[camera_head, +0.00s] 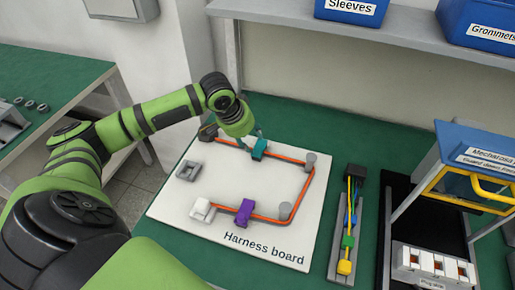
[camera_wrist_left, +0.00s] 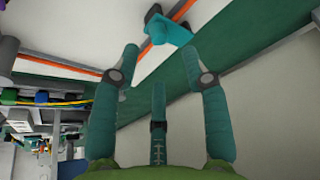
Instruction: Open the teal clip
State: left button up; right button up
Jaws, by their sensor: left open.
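The teal clip (camera_head: 260,149) sits on the white harness board (camera_head: 165,212) along its far side, with the orange cable (camera_head: 305,188) running to it. I cannot tell whether its lid is open or shut. My left gripper (camera_head: 251,139) is at the clip's far left side, close to it, with its fingers apart and nothing between them. In the left wrist view, the teal clip (camera_wrist_left: 165,30) shows beyond the open fingertips of the left gripper (camera_wrist_left: 166,62), with a gap between. My right gripper is not in view.
A purple clip (camera_head: 244,212), a white connector (camera_head: 202,209) and grey posts (camera_head: 310,160) stand on the board. A grey rail with coloured parts (camera_head: 347,225) lies to the right, beside a blue-topped fixture (camera_head: 480,150). A shelf (camera_head: 320,18) with blue bins hangs above.

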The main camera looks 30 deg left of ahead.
aim_at(256, 148)
pick_arm(q)
jog(key=x, duration=0.3)
jog(key=shift+d+f+p, duration=0.1)
jog(key=shift+f+p, duration=0.1)
jog(key=shift+p, duration=0.2)
jog(key=x, duration=0.3)
jog(key=shift+w+f, duration=0.15)
jog(key=shift+f, duration=0.1)
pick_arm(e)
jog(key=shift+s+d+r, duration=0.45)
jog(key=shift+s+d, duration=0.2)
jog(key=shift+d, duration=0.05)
